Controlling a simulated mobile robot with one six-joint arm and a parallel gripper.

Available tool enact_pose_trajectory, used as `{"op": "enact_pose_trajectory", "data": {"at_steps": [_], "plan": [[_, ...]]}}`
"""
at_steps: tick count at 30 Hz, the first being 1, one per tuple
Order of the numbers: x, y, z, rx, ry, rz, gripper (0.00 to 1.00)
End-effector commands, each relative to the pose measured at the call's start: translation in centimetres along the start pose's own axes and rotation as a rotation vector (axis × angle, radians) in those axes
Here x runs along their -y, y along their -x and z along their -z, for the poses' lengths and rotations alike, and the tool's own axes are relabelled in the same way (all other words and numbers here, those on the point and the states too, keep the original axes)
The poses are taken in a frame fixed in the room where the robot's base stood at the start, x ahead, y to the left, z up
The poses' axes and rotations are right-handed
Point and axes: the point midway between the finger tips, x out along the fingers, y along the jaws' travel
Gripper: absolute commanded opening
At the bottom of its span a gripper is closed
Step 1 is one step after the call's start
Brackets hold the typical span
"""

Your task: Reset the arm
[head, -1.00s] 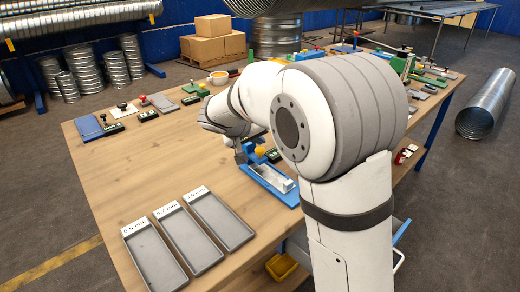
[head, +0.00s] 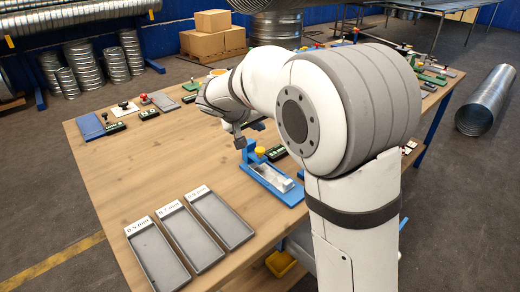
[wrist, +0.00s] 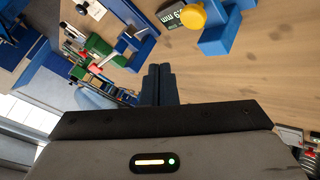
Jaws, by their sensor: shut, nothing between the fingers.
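My arm stretches over the wooden table (head: 110,172) in the head view. My gripper (head: 239,143) hangs above the table, behind and left of the blue fixture. In the wrist view, the two dark fingers of my gripper (wrist: 158,70) are pressed together with nothing between them. The blue fixture (head: 275,183) with a yellow knob (head: 261,151) stands on the table, apart from my gripper. Part of the fixture shows at the top of the wrist view (wrist: 218,38). My arm hides part of the table's right side.
Three grey trays (head: 158,258) with thickness labels lie at the table's front left. A blue pad (head: 90,126) and small gauges (head: 149,114) lie along the back left. A spiral duct (head: 487,100) lies on the floor at right. The table's left middle is clear.

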Motion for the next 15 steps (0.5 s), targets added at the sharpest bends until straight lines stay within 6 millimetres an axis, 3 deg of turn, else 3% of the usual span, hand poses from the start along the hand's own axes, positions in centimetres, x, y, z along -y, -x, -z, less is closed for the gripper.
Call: {"op": "enact_pose_trajectory", "data": {"at_steps": [5, 8, 11, 15], "plan": [[-0.2, 0.1, -0.2, 0.005, -0.001, 0.002, 0.0], [-1.7, 0.5, -1.5, 0.038, -0.003, 0.017, 0.0], [-4.6, 1.5, -4.5, 0.106, -0.008, 0.055, 0.0], [-8.5, 3.8, -11.0, 0.224, -0.017, 0.154, 0.0]]}}
